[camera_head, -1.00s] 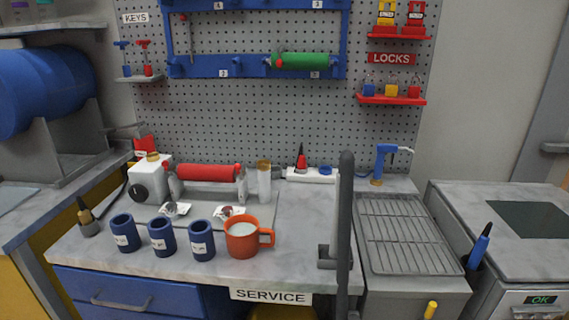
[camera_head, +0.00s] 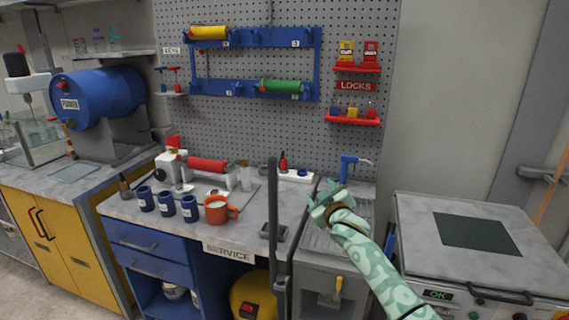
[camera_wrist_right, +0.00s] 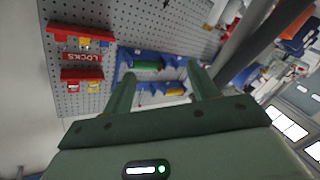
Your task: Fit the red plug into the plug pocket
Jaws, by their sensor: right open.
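A small red piece with a dark tip (camera_head: 283,161) stands on a white strip at the back of the service bench; it may be the red plug, but it is too small to be sure. I cannot pick out the plug pocket. My right gripper (camera_head: 322,200) is over the right part of the bench, in front of the grey rack and apart from the red piece. In the right wrist view its two fingers (camera_wrist_right: 162,78) are spread with nothing held between them. My left gripper is not in view.
A dark upright post (camera_head: 272,215) stands at the bench front, left of my right gripper. An orange mug (camera_head: 217,211) and several blue cups stand left of it. A blue tool (camera_head: 350,165) is behind the gripper. A grey cabinet (camera_head: 480,240) stands right.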

